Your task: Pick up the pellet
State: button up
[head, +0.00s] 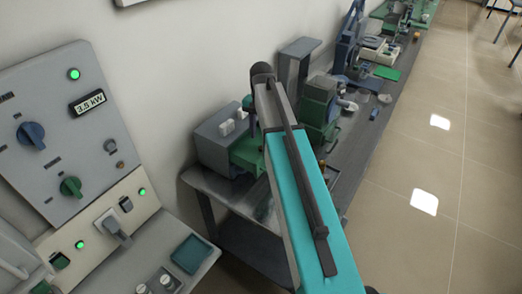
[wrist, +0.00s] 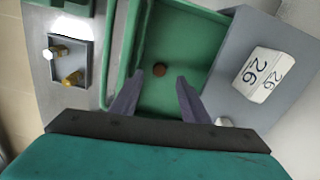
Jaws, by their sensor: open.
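The pellet (wrist: 159,69) is a small brown round piece lying in the green tray (wrist: 190,22) in the wrist view. My gripper (wrist: 158,80) is open, with one purple finger to each side. The pellet shows just beyond the gap between the fingertips, apart from both fingers. The height of the fingertips above the tray floor is hard to tell. In the head view my arm covers most of the gripper, and I cannot make out the pellet there.
A white block marked 26 (wrist: 264,75) sits on the grey surface right of the tray. A small grey tray (wrist: 88,70) holding brass and white pieces is at left. In the head view, a control panel (head: 60,130) stands at left and machines line the bench along the wall.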

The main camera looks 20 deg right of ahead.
jog(key=shift+s+f+b, duration=0.15)
jog(key=shift+f+b, duration=1.6)
jog(key=shift+f, duration=0.8)
grip_shut()
